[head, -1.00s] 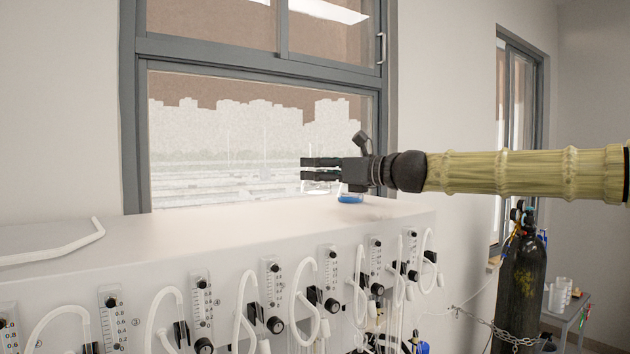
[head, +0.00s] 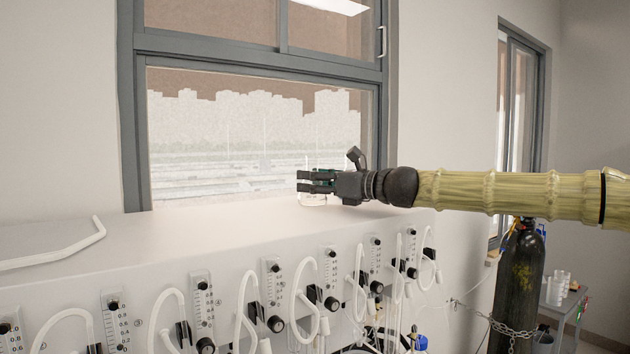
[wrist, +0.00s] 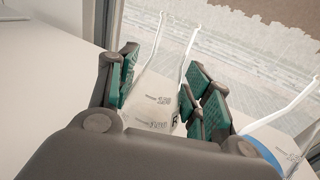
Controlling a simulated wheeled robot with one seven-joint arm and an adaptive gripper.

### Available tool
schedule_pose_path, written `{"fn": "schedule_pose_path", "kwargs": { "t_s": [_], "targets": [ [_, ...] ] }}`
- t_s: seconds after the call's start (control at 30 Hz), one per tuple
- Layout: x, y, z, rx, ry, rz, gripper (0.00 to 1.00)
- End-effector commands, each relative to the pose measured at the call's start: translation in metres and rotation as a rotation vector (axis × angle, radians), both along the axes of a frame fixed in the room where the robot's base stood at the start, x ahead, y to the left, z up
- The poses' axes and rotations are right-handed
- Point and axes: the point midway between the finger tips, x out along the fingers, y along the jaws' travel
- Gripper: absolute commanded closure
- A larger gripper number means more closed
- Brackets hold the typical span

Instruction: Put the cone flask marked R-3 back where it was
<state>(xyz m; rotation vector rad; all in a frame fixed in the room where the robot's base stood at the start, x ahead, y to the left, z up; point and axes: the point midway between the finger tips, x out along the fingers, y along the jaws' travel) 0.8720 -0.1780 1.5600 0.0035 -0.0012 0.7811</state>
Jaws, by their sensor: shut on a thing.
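My gripper (head: 312,181) is shut on a clear glass cone flask (wrist: 158,88), whose neck rises between the green-padded fingers in the wrist view. A dark mark, partly hidden by the fingers, shows low on the flask; I cannot read it fully. In the head view the flask's lower body (head: 313,200) shows below the fingers, at the back of the white cabinet top (head: 230,222). I cannot tell whether its base touches that top. A second clear flask (wrist: 278,112) stands to the right in the wrist view, with blue (wrist: 258,150) around its lower part.
A window (head: 255,140) is close behind the cabinet top. Flow meters and white hoses (head: 300,290) line the cabinet front. A bent white tube (head: 60,255) lies at the left. The middle of the top is clear. A chained black gas cylinder (head: 518,285) stands at the right.

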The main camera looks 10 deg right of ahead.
Motion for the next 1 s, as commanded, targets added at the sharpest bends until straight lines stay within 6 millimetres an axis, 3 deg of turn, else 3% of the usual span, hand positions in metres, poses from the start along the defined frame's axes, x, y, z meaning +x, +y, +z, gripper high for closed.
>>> {"fn": "schedule_pose_path", "kwargs": {
  "t_s": [0.23,0.27,0.37,0.77,1.0],
  "targets": [
    [0.000,0.000,-0.003,0.000,0.000,0.000,0.77],
    [0.000,0.000,-0.002,0.000,0.000,0.000,0.45],
    [0.000,0.000,-0.002,0.001,0.001,0.000,0.28],
    [0.000,0.000,0.001,0.000,0.000,0.000,0.28],
    [-0.013,-0.013,0.000,0.000,-0.001,0.000,0.28]
  ]
}}
